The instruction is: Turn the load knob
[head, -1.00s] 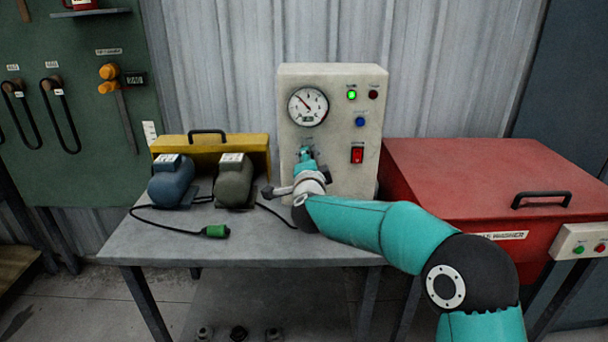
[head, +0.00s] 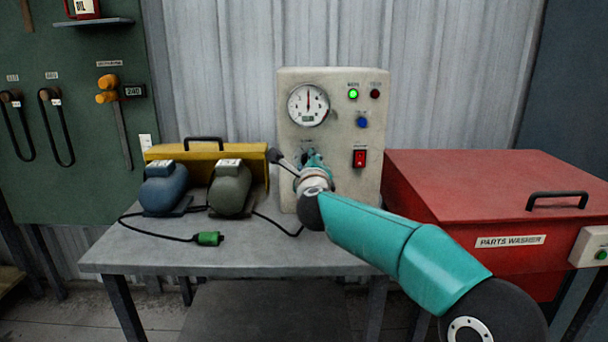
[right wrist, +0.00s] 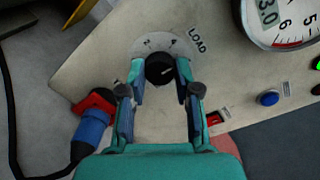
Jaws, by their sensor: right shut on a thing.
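The load knob (right wrist: 160,68) is a round black knob on a pale dial plate with the word LOAD beside it, in the right wrist view. My right gripper (right wrist: 160,76) is shut on it, one finger on each side. In the head view my right gripper (head: 308,158) is at the front of the cream test panel (head: 340,130), left of the red switch, and hides the knob. The panel's round gauge (head: 308,105) has its needle pointing straight up. My left gripper is in neither view.
A green lamp (head: 353,94), a blue button (head: 362,122) and a red switch (head: 360,158) are on the panel. Two motors, one blue (head: 164,190) and one grey-green (head: 230,188), stand left on the bench (head: 190,258). A red parts washer (head: 470,190) stands right.

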